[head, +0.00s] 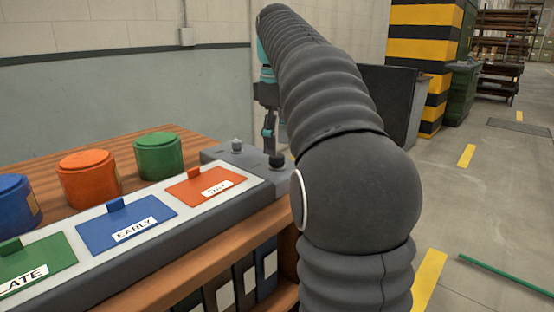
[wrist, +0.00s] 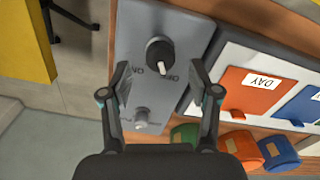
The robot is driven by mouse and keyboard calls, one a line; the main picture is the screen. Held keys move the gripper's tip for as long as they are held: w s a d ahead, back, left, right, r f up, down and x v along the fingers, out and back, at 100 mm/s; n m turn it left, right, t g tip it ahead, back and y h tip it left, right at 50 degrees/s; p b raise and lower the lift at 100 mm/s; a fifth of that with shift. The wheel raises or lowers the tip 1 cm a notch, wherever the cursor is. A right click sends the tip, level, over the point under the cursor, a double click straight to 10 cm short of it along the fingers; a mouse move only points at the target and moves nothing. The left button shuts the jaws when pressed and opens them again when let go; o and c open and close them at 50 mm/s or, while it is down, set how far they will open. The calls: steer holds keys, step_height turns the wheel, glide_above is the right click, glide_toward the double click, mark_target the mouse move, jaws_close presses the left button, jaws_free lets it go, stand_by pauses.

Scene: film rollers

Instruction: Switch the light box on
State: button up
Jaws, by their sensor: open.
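The light box (head: 170,226) is a long grey case with a pale top on a wooden bench. Its grey control end (wrist: 185,30) carries a black knob (wrist: 158,50) with a white pointer, and a smaller silver knob (wrist: 142,116). Upside-down ON and OFF lettering sits beside the black knob; the pointer appears nearer OFF. In the head view the black knob (head: 276,161) stands at the box's right end. My gripper (wrist: 160,80) is open and empty above the control end, its fingers spread either side of the black knob. I cannot tell its height or any contact.
Orange (head: 205,186), blue (head: 125,223) and green (head: 38,262) labelled sheets lie on the light box. Blue, orange (head: 89,178) and green (head: 158,156) canisters stand behind it. My arm hides part of the head view. Open floor lies to the right.

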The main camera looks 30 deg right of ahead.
mark_target(277, 159)
steer(key=shift+f, duration=1.35)
steer(key=c, duration=1.1)
steer(key=shift+c, duration=0.2)
